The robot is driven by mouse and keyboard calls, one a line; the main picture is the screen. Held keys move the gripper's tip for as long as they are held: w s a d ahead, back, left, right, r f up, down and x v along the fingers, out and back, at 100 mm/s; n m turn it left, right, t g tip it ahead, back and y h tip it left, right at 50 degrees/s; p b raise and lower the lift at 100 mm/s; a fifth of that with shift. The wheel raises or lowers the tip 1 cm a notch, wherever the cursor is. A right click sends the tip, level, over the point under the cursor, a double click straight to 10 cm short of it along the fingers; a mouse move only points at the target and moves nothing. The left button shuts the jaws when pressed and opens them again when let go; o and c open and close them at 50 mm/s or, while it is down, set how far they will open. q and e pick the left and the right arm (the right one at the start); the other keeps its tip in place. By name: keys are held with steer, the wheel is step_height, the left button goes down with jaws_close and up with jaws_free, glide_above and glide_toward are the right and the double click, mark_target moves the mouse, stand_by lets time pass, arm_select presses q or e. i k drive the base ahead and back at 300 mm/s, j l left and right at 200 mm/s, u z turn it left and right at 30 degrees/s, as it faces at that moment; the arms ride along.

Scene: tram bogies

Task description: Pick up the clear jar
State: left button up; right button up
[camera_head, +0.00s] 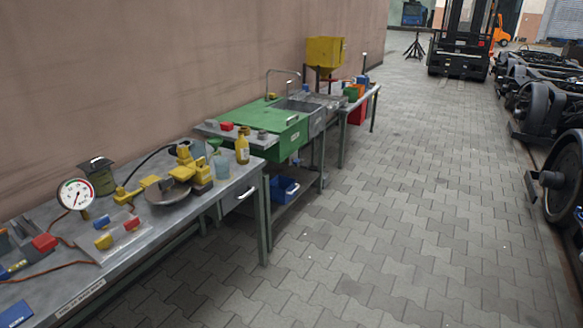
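A small, pale bluish see-through vessel (221,167), which looks like the clear jar, stands on the near metal workbench (125,262) close to its far right end. A green funnel (214,145) shows directly above or behind it; I cannot tell whether they touch. A yellow bottle (242,150) stands just to its right and a yellow tool (195,172) lies to its left. Neither of my grippers is in view.
A round gauge (76,194), a dark canister (98,177) and red and yellow parts share the bench. Beyond stand a green sink cabinet (255,125) and a yellow hopper (325,52). The paved floor (370,220) right of the bench is clear; wheelsets (562,175) line the right.

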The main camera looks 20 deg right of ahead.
mark_target(221, 164)
steer(key=z, duration=0.3)
steer(key=u, duration=0.55)
steer(key=i+l+u, duration=0.2)
steer(key=u, duration=0.15)
steer(key=i+l+u, duration=0.1)
steer(key=l+u, duration=0.25)
steer(key=l, duration=0.15)
steer(key=i+l+u, duration=0.1)
steer(key=l+u, duration=0.25)
